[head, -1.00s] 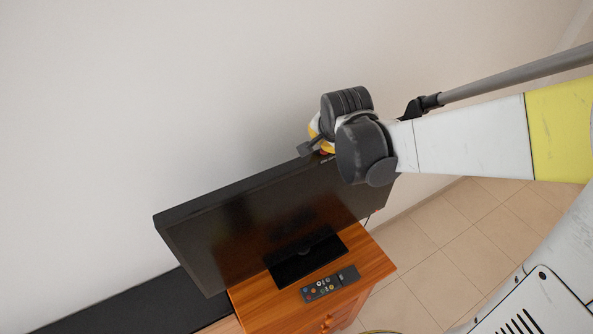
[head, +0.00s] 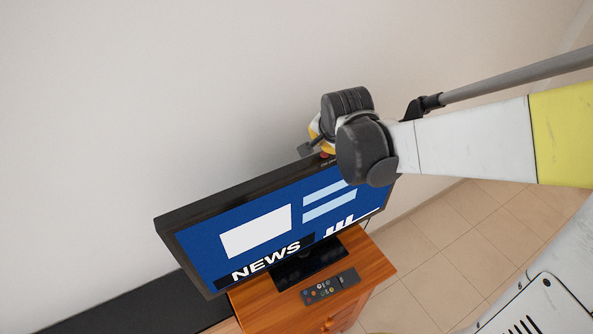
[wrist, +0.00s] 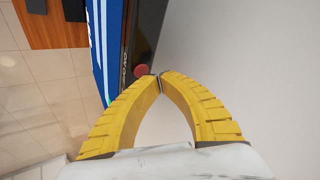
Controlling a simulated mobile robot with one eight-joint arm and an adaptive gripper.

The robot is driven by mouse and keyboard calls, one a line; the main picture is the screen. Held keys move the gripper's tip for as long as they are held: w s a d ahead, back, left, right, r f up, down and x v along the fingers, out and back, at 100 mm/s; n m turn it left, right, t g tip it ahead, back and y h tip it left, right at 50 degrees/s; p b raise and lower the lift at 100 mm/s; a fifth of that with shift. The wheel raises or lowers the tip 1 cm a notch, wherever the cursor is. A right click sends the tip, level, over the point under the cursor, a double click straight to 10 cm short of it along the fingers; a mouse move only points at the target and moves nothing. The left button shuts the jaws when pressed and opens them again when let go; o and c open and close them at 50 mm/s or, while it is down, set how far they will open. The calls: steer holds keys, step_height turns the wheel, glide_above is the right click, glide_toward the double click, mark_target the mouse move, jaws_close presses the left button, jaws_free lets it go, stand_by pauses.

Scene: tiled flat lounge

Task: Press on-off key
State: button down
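The television (head: 190,213) stands on a wooden cabinet, its screen lit blue with a white NEWS caption. A round red key (wrist: 141,72) sits on the dark top edge of the television (wrist: 131,40) in the wrist view; it also shows in the head view (head: 325,155), close to my gripper. My gripper (wrist: 159,77) has its two yellow fingers brought together at the tips, with nothing between them. The tips are right beside the red key; I cannot tell whether they touch it. In the head view my wrist hides most of the fingers.
A remote control (head: 332,287) lies on the wooden cabinet (head: 367,264) in front of the television's stand. A plain wall (head: 150,90) rises close behind the television. A low black surface (head: 135,307) is at the lower left. Tiled floor (head: 440,245) is clear at the right.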

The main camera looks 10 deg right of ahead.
mark_target(323, 152)
steer(key=shift+r, duration=0.15)
step_height(323, 152, up, 6)
steer(key=p, duration=0.4)
stand_by(0.3)
stand_by(0.6)
steer(key=s+f+n+b, duration=0.3)
steer(key=s+f+b, duration=0.4)
steer(key=f+b, duration=0.4)
steer(key=s+f+n+b, duration=0.3)
steer(key=s+f+b, duration=0.4)
steer(key=f+b, duration=0.4)
steer(key=s+f+n+b, duration=0.4)
steer(key=s+f+b, duration=0.3)
steer(key=f+b, duration=0.4)
steer(key=b, duration=0.3)
steer(key=shift+y, duration=0.4)
steer(key=shift+d+f, duration=0.1)
